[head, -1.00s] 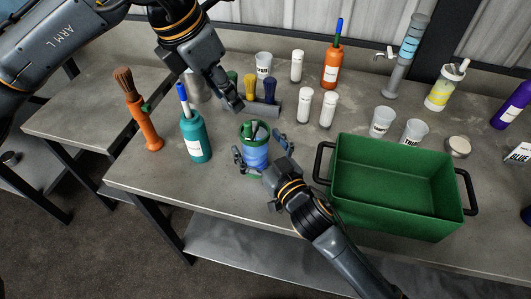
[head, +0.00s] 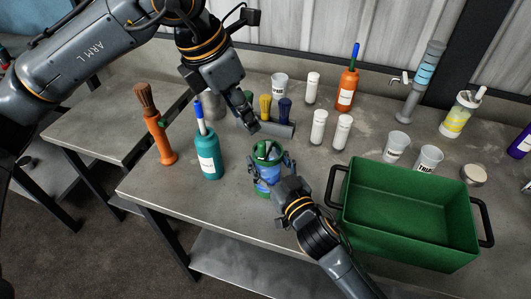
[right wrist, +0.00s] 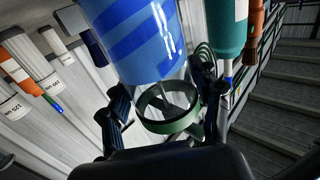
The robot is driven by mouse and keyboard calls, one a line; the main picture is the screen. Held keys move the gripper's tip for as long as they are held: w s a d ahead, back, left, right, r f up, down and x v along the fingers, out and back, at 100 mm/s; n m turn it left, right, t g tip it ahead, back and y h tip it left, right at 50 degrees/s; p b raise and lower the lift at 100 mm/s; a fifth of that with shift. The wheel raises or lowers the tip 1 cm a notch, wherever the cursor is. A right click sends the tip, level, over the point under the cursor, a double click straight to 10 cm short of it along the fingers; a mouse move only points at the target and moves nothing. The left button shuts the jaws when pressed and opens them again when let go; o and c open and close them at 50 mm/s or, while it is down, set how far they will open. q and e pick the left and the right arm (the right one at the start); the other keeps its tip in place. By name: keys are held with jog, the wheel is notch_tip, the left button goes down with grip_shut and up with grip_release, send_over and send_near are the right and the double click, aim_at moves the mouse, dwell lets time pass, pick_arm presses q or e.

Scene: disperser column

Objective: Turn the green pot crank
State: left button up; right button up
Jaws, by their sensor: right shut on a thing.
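The right wrist view shows the blue striped body (right wrist: 137,40) and a green ring (right wrist: 168,112) between the dark fingers (right wrist: 160,108). My left gripper (head: 250,117) hangs just behind and left of the pot, pointing down, apart from it; its finger gap is hidden.
A teal bottle (head: 208,155) and an orange brush (head: 163,140) stand left of the pot. A green crate (head: 410,247) stands close on the right. A disperser column (head: 420,85) stands at the back.

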aim_at(262, 142)
pick_arm(q)
jog(key=w+d+r+m+g+y, duration=0.1)
jog(key=w+d+m+g+y, duration=0.15)
jog(key=m, duration=1.65)
jog(key=shift+y, duration=0.35)
jog(key=f, duration=1.1)
jog(key=shift+d+f, duration=0.15)
jog(key=shift+d, duration=0.2)
grip_shut()
